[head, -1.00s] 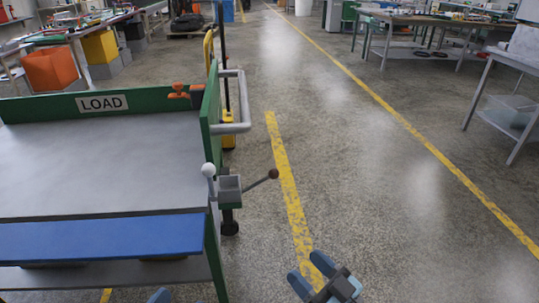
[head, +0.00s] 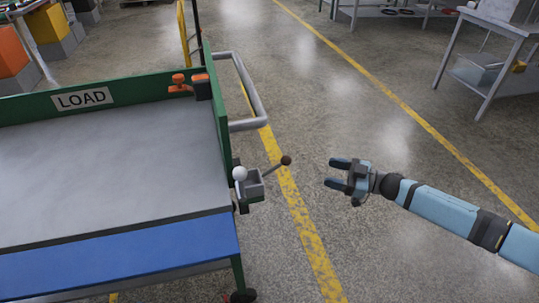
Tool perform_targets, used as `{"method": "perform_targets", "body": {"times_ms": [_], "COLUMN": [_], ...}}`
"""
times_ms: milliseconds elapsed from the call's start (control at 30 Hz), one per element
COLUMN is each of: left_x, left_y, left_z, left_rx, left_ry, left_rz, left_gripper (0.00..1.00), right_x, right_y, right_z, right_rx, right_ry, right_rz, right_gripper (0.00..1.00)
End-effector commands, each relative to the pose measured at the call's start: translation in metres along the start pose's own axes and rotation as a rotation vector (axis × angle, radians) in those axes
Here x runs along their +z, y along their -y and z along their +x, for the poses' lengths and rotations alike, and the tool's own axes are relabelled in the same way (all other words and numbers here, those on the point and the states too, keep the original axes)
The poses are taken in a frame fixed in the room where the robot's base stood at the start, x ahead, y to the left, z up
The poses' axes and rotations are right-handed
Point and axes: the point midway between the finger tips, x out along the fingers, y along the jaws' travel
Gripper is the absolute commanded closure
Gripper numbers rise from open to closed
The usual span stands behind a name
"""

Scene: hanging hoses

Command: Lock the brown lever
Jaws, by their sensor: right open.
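The brown lever (head: 274,166) is a grey rod with a dark brown ball at its tip. It sticks out to the right and slightly up from a small grey box (head: 253,186) on the cart's right side. A white-knobbed lever (head: 240,175) stands upright at the same box. My right gripper (head: 333,173) is open and empty, its fingers pointing left toward the brown knob. It is apart from the knob, a short gap to its right in the picture. My left gripper is not in view.
The green-framed cart (head: 110,160) marked LOAD fills the left side, with a blue front edge (head: 120,255). A grey handle rail (head: 257,95) juts from its right side above the levers. Open floor lies right of the cart; a metal table (head: 500,50) stands at the upper right.

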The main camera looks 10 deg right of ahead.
Motion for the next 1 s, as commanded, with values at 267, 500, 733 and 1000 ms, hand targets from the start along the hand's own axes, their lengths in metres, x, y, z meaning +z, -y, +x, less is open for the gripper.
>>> {"method": "perform_targets", "body": {"times_ms": [267, 500, 733, 1000], "left_x": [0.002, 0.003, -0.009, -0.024], "left_y": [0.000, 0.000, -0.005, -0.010], "left_z": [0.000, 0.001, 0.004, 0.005], "left_rx": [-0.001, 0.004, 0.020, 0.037], "left_ry": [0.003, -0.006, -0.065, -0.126], "left_rz": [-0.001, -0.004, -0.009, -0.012], "left_gripper": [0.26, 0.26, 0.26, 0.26], "right_x": [0.001, 0.001, 0.001, 0.001], "right_y": [-0.004, -0.004, -0.004, -0.004], "right_z": [0.007, 0.052, 0.100, 0.131], "right_rx": [-0.003, -0.002, -0.002, -0.001], "right_ry": [0.005, 0.002, 0.003, 0.006], "right_rz": [-0.002, -0.002, -0.003, -0.002], "right_gripper": [0.40, 0.40, 0.40, 0.40]}}
